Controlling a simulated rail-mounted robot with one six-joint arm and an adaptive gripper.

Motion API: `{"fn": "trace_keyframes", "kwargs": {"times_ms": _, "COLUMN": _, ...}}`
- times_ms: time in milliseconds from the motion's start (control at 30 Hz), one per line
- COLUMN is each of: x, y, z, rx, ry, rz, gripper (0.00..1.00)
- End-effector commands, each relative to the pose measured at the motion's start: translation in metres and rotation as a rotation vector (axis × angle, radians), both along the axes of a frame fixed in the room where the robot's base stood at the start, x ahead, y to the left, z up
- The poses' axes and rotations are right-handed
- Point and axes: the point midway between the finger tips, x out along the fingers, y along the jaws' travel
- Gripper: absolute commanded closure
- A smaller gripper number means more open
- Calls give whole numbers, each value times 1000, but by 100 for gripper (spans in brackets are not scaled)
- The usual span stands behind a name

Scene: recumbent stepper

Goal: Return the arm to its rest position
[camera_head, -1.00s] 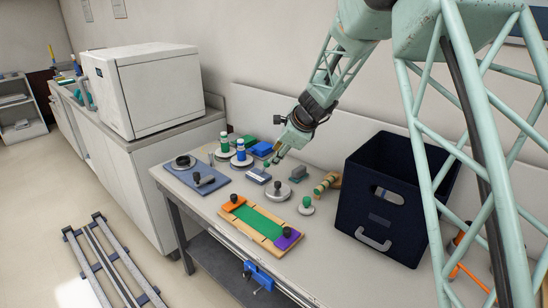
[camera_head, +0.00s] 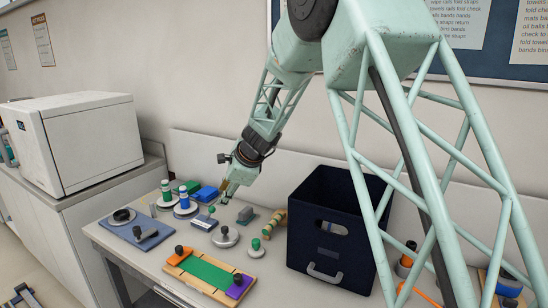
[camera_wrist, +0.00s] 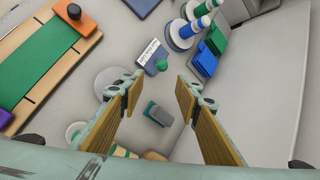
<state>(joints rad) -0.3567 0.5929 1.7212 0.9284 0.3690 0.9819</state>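My gripper (camera_head: 224,191) hangs over the worktable at the end of my green lattice arm, above the small objects near the back of the table. In the wrist view my gripper (camera_wrist: 160,110) has its two wooden-faced fingers wide apart. Nothing is held between them. Below and between the fingers lie a grey block (camera_wrist: 158,114) and a small green knob (camera_wrist: 162,65) by a labelled box (camera_wrist: 152,52). The grey block also shows in the head view (camera_head: 245,215), to the right of the fingertips.
A dark blue bin (camera_head: 318,255) stands right of my gripper. A wooden board with a green strip (camera_head: 208,272) lies at the front. Posts with blue and green rings (camera_head: 185,202), a blue mat (camera_head: 130,231) and a white cabinet (camera_head: 85,140) are left. A wall rises behind.

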Motion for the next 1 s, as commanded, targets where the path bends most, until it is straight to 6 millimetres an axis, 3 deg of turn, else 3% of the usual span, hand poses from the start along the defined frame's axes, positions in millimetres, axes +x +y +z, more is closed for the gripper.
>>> {"fn": "trace_keyframes", "kwargs": {"times_ms": 500, "x": -64, "y": -66, "z": 82, "rx": -110, "ry": -95, "rz": 188, "gripper": 69}}
{"fn": "trace_keyframes", "kwargs": {"times_ms": 1000, "x": -143, "y": -132, "z": 142, "rx": -235, "ry": -176, "rz": 374, "gripper": 69}}
